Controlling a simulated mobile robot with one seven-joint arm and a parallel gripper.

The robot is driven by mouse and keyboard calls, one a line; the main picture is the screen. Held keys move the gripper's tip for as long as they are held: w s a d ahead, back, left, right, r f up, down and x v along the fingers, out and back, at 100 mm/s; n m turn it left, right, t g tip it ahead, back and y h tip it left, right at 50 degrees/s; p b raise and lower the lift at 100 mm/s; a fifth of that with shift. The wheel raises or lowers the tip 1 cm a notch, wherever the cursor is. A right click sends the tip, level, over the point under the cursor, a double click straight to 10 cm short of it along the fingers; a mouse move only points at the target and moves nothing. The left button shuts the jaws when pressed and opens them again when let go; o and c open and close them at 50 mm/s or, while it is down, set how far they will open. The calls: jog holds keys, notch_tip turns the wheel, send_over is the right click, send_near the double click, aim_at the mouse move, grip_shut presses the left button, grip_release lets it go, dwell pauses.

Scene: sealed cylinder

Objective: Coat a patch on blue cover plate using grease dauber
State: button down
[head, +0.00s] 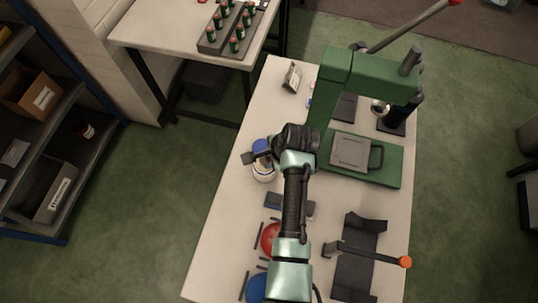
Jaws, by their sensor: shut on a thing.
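The blue cover plate (256,287) lies at the front left of the white bench, partly cut off by the lower picture edge and beside my arm. My gripper (259,157) is at the bench's left side, well behind the blue plate. It is shut on the grease dauber, whose blue upper part (261,146) shows at the jaws. The dauber's lower end is not clear. A white tub (264,175) stands right below the gripper; I cannot tell whether the dauber touches it.
A red round plate (269,238) lies behind the blue one, with dark bars around both. A green press (335,95) stands to the right. A dark cradle with an orange-knobbed lever (405,262) is at front right. A side table (150,32) holds a rack of cylinders.

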jog(key=shift+f, duration=0.6)
dwell(1.5)
notch_tip(320, 180, up, 7)
jog(key=p, duration=0.7)
jog(key=shift+r, duration=0.1)
dwell(0.9)
